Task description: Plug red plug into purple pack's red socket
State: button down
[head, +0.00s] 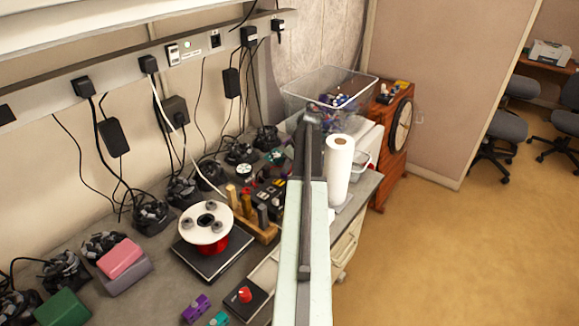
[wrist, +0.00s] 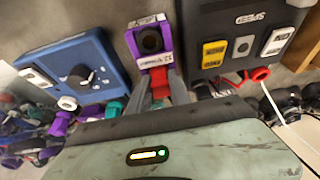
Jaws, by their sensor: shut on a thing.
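In the wrist view, my gripper (wrist: 160,93) has its grey fingers closed around a red piece, which looks like the red plug (wrist: 161,76). The purple pack (wrist: 166,42) is just beyond the fingers, with a black round knob on top and a white label on its near edge. The red plug meets or nearly meets the pack's near edge; the red socket is not clearly seen, so I cannot tell how far the plug is in. In the head view, a small purple block (head: 196,308) lies at the bench's front; I cannot tell if it is this pack. My fingertips do not show there.
In the wrist view, a blue box (wrist: 75,68) stands left of the pack and a dark control box (wrist: 235,35) right, both close. A red ring-shaped connector (wrist: 258,75) is by the dark box. In the head view, a spool (head: 206,222) and paper roll (head: 339,170) stand on the bench.

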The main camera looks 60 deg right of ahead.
jog(key=c, duration=1.1)
grip_release()
jog(key=shift+r, duration=0.1)
notch_tip(320, 180, up, 5)
jog(key=p, duration=0.5)
jog(key=shift+f, duration=0.2)
jog(key=s+a, duration=0.1)
jog(key=s+a+f+b, duration=0.1)
jog(key=shift+a, duration=0.35)
jog(key=s+a, duration=0.2)
jog(key=a, duration=0.1)
jog(key=s+a, duration=0.3)
jog(key=s+a+r+p, duration=0.1)
jog(key=s+a, duration=0.1)
jog(key=a, duration=0.2)
jog(key=shift+s, duration=0.4)
